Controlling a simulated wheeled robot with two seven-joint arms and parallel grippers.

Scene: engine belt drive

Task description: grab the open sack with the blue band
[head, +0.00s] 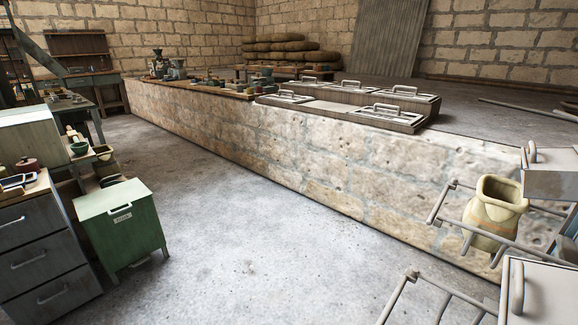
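An open-topped, yellowish sack (492,213) stands upright at the right, among grey metal rails and in front of the low stone wall. Its mouth is open upward, and a rail crosses in front of its lower part. I cannot make out a blue band on it. A blue-grey patch shows at the right edge, too cut off to identify. Neither of my grippers shows in the head view.
Grey rails (444,205) and lidded boxes with handles (551,172) crowd around the sack. The long stone wall (300,150) runs behind, with trays and tools on top. A green bin (122,232) and drawers (45,250) stand left. The middle floor is clear.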

